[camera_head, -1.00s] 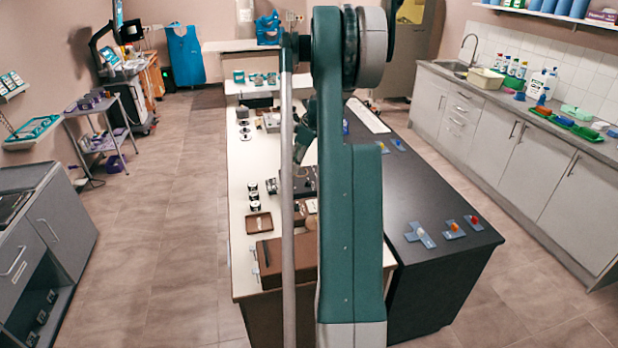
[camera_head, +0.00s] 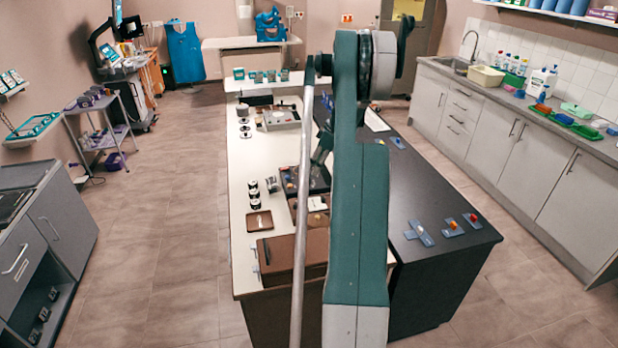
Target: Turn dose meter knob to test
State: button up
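My arm rises through the middle of the head view and hides part of the benches. My gripper cannot be made out; it seems to be behind my own arm links. I cannot pick out the dose meter or its knob for certain. A grey tray-like unit (camera_head: 281,118) with small parts stands toward the far end of the white bench top (camera_head: 240,165). A dark tray (camera_head: 318,178) with small items lies nearer, partly covered by my arm. No knob setting can be read at this size.
A brown case (camera_head: 280,262) and a small brown tray (camera_head: 259,221) lie at the near end of the white top. Small black-and-white cylinders (camera_head: 254,190) stand beyond. The dark top (camera_head: 430,195) on the right has blue plates with coloured knobs (camera_head: 451,225).

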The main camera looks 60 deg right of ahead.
aim_at(308, 178)
jog(key=shift+x, duration=3.8)
jog(key=shift+w, duration=0.1)
jog(key=c, duration=0.9)
